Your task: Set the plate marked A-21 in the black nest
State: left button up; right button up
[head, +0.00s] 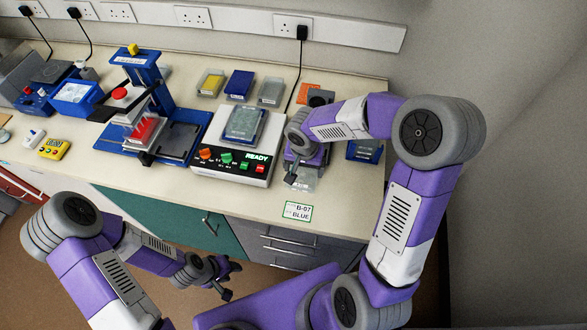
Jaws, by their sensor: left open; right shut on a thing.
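My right gripper (290,178) is shut on a clear, pale plate (306,183), low over the bench near its front edge. The gripper and wrist cover part of this plate, and I cannot read any mark on it. My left gripper (224,282) is open and empty, in front of the bench and below its top. Another clear plate (243,123) sits in a blue holder on the white READY device. A further plate with blue (364,151) lies right of my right wrist. I cannot make out A-21 or tell for sure which holder is the black nest.
A card (297,211) reading B-07 BLUE lies at the front edge. The white READY device (232,158) has coloured knobs. A blue press (150,90) stands left of it. Yellow, blue and grey boxes (240,84) line the back, with an orange item (309,90) beside them.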

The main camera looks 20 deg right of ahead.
aim_at(303, 180)
notch_tip(303, 180, down, 7)
jog(key=shift+w+r+b, duration=0.1)
jog(key=shift+b, duration=0.4)
jog(key=o, duration=0.8)
jog(key=shift+c, duration=0.2)
